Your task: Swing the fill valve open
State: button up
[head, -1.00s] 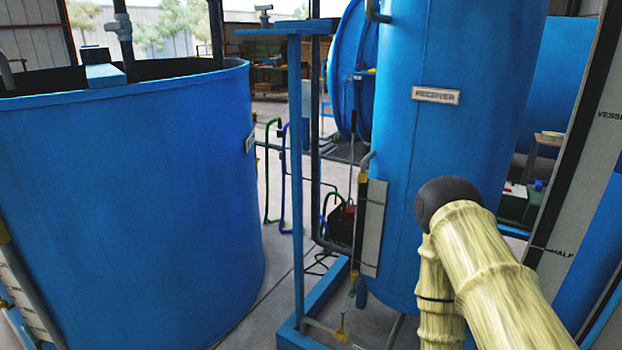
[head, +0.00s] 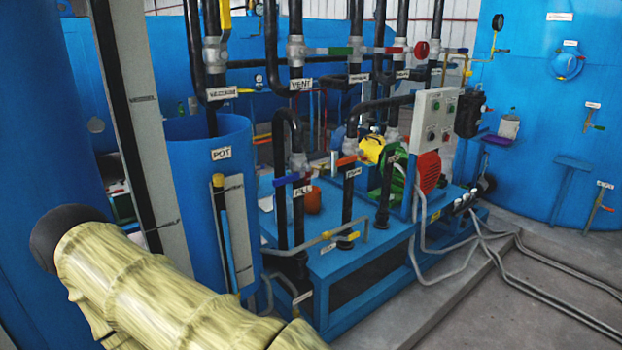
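The fill valve (head: 297,163) sits on a dark vertical pipe beside the pot, above the blue pump skid. Its blue lever (head: 286,180) points left, roughly crosswise to the pipe. A white tag (head: 302,190) reading FILL hangs just below it. My arm, in a cream sleeve, crosses the lower left of the head view, well apart from the valve. My gripper is out of view, so its state does not show.
The blue pot (head: 197,165) stands left of the valve. An orange-handled valve (head: 347,160) stands close on its right. Green (head: 341,51) and red (head: 392,50) levers are above.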

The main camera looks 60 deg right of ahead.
aim_at(290, 178)
jog(key=z, duration=1.9)
